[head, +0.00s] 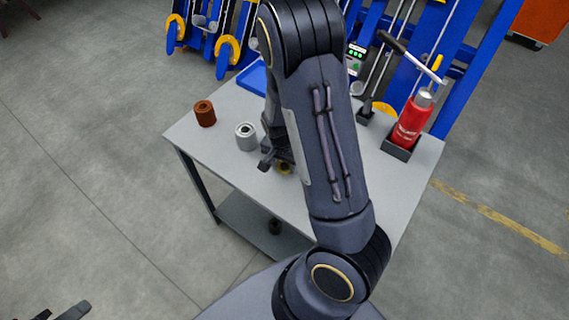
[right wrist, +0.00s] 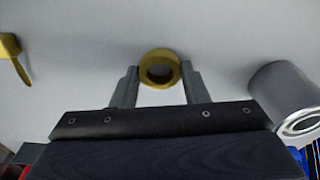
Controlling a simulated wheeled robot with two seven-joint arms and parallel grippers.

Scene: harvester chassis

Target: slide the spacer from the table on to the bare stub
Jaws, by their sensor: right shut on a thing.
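The spacer, taken to be the brass-coloured ring, sits between the two fingertips of my right gripper (right wrist: 160,78) in the right wrist view, its hole facing the camera; the ring (right wrist: 159,55) is gripped at its sides. In the head view my right arm hides most of that gripper; a bit of the ring (head: 284,168) shows low at the table top (head: 325,205). I cannot tell whether it touches the table. My left gripper (head: 60,312) shows only its fingertips at the bottom left, apart and empty. I cannot make out the bare stub.
A silver sleeve (head: 246,138) and a rusty-brown sleeve (head: 204,114) stand left on the table. A red bottle (head: 411,122) stands in a black holder at the right. Blue chassis frames (head: 468,62) with yellow parts rise behind. A blue tray (head: 252,77) lies at the back.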

